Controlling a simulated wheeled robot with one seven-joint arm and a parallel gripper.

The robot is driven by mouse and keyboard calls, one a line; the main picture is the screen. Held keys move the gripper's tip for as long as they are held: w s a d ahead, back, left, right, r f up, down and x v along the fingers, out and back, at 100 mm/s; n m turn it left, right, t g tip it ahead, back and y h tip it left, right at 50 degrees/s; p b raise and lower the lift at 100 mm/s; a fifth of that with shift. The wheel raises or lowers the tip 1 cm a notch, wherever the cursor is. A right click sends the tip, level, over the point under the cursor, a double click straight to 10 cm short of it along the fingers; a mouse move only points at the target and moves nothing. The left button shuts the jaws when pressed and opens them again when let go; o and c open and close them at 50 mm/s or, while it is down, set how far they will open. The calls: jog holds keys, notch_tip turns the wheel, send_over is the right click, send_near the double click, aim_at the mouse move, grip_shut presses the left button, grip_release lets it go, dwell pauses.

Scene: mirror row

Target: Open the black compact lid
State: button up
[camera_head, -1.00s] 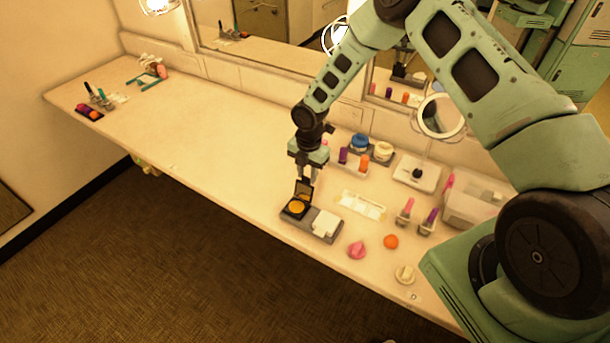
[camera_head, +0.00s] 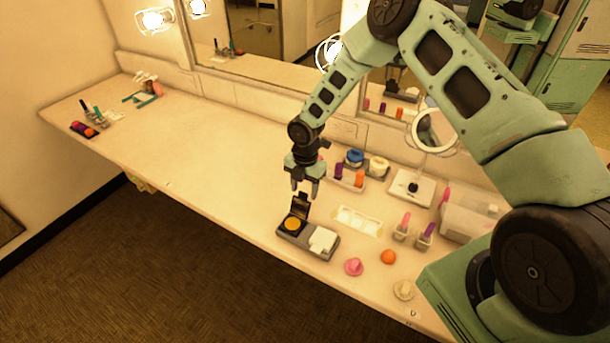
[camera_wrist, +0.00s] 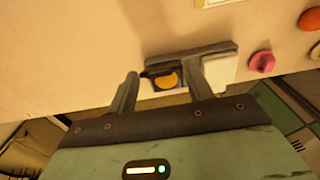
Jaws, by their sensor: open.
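The black compact (camera_head: 293,223) sits in the left part of a grey tray (camera_head: 289,236) near the table's front edge. Its lid (camera_head: 301,203) stands up at the back, and an orange-yellow pan shows inside. In the wrist view the compact (camera_wrist: 166,81) lies between my fingers, beyond their tips; its lid is seen nearly edge-on there. My gripper (camera_head: 305,193) is open and empty, pointing down just above and behind the raised lid. I cannot tell whether a fingertip touches the lid. A closed white compact (camera_head: 322,240) sits in the tray's right part.
A pink item (camera_head: 354,267), an orange ball (camera_head: 388,257) and a cream item (camera_head: 403,290) lie right of the tray.

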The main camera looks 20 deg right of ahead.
notch_tip(320, 180, up, 17)
jog(key=b, duration=0.4)
jog(key=shift+w+d, duration=0.25)
jog(key=shift+d, duration=0.15)
